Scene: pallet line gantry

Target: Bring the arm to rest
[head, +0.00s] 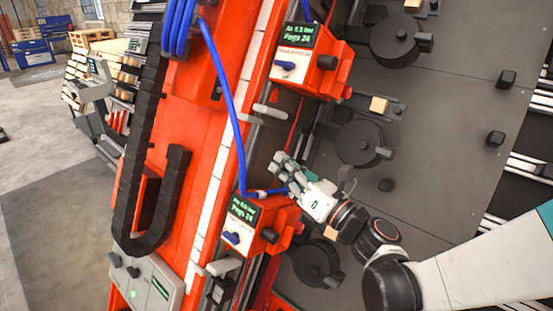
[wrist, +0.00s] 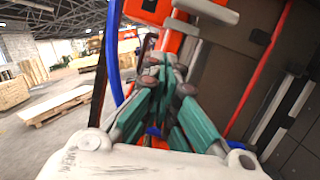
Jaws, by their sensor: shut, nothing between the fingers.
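My gripper (head: 279,164) is at the end of my white arm, in the middle of the head view, beside the orange gantry beam (head: 198,155). It is shut and empty. In the wrist view the green-sided fingers of my gripper (wrist: 168,75) come together at their tips. A blue hose (head: 237,125) runs down past the gripper to the lower orange unit (head: 262,222). In the head view the gripper is just above that unit; I cannot tell whether it touches the hose.
Another orange unit with a display (head: 310,60) stands above the gripper. Black round discs (head: 360,143) sit on the grey plate (head: 440,130) at the right. A black cable chain (head: 133,160) hangs at the left. Open floor (head: 40,190) lies at far left. Wooden pallets (wrist: 60,103) show in the wrist view.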

